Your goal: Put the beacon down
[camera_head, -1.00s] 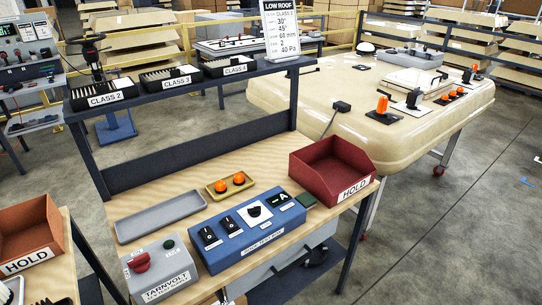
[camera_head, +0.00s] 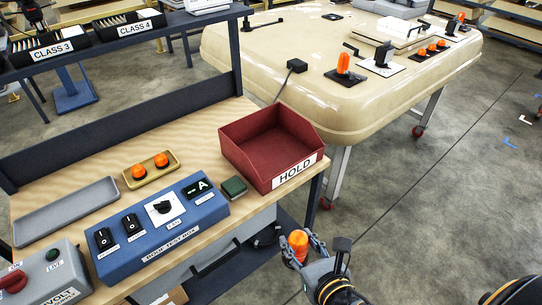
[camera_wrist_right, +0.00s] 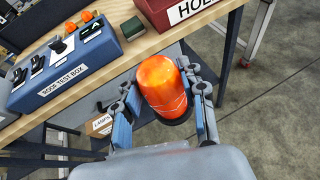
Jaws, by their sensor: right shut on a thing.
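My right gripper (camera_head: 305,248) is shut on an orange beacon (camera_head: 298,243) with a dark base. It holds the beacon in the air in front of the bench's front edge, below the red HOLD bin (camera_head: 262,150). In the right wrist view the beacon (camera_wrist_right: 163,84) sits between the two fingers, its dome facing the bench. A small yellow tray (camera_head: 150,172) on the bench holds two small orange domes. A long grey tray (camera_head: 66,211) lies empty to its left. My left gripper is not in view.
The blue roof test box (camera_head: 155,236) stands along the bench's front, with a small green block (camera_head: 234,188) beside it. A cream roof panel (camera_head: 300,75) on a wheeled trolley stands behind, carrying another orange beacon (camera_head: 343,64). Grey floor is open at right.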

